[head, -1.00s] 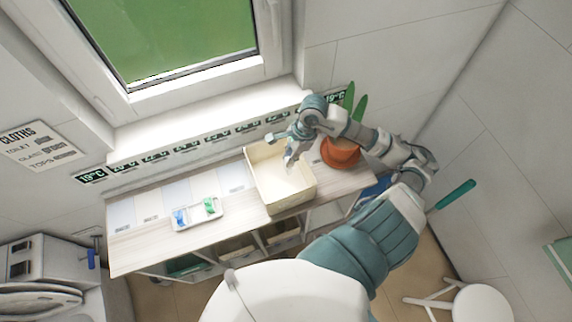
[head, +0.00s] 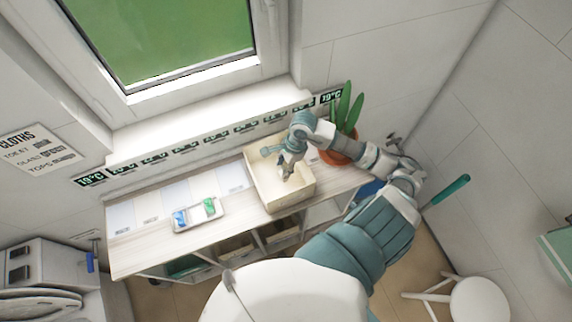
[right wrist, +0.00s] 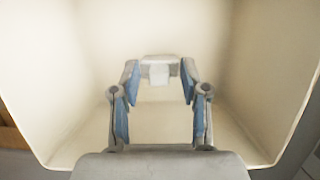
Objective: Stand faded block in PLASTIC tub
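The cream tub (head: 298,195) stands on the shelf top, left of the potted plant. My right gripper (head: 287,173) reaches down inside it. In the right wrist view, the gripper (right wrist: 159,80) has its blue-padded fingers apart, with a pale grey-white block (right wrist: 159,68) filling the gap between the tips. It appears to be the faded block, gripped there. I cannot tell whether its underside touches the tub floor. The tub's walls (right wrist: 60,80) surround the fingers in this view. My left gripper is not in view.
Left of the tub, a white tray (head: 190,224) holds a blue item (head: 180,218) and a green item (head: 209,206). A plant in a terracotta pot (head: 337,156) stands right of the tub. The window sill is behind. The shelf's left end is clear.

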